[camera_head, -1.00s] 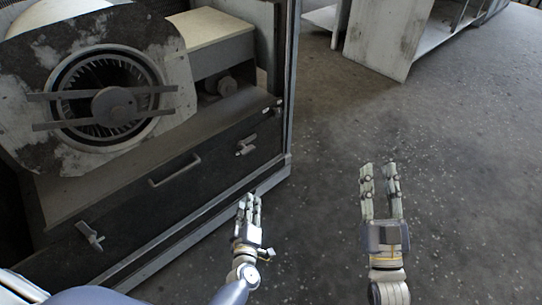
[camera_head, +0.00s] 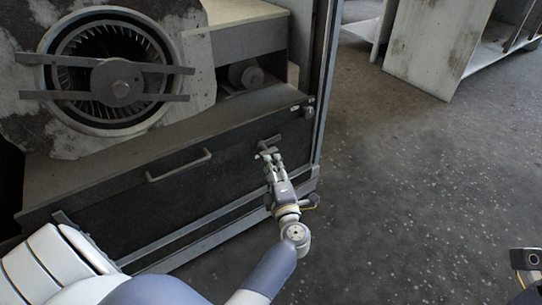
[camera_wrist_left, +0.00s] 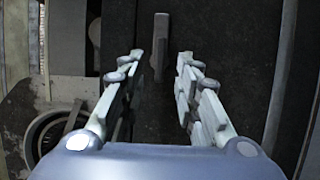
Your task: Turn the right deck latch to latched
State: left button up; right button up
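The right deck latch (camera_head: 270,143) is a small grey handle on the dark front panel below the blower, near its right end. My left gripper (camera_head: 269,163) is at the panel, just below the latch, with its fingers pointing toward it. In the left wrist view the latch (camera_wrist_left: 160,47) shows as a narrow upright bar ahead of the gap between the fingers. The left gripper (camera_wrist_left: 155,68) is open there, with nothing between its fingertips; I cannot tell if it touches the latch. My right gripper (camera_head: 525,262) shows only partly at the right edge; its fingers cannot be made out.
The blower (camera_head: 120,80) with its crossbars stands above the deck ledge. A pull handle (camera_head: 180,166) sticks out of the panel left of the latch. The housing's frame post (camera_head: 322,95) rises close on the right. Open floor (camera_head: 420,190) lies beyond it.

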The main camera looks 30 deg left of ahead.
aim_at(269, 151)
pick_arm(q)
jog(key=b+x, duration=0.2)
jog(key=x, duration=0.4)
jog(key=shift+w+a, duration=0.3)
grip_shut()
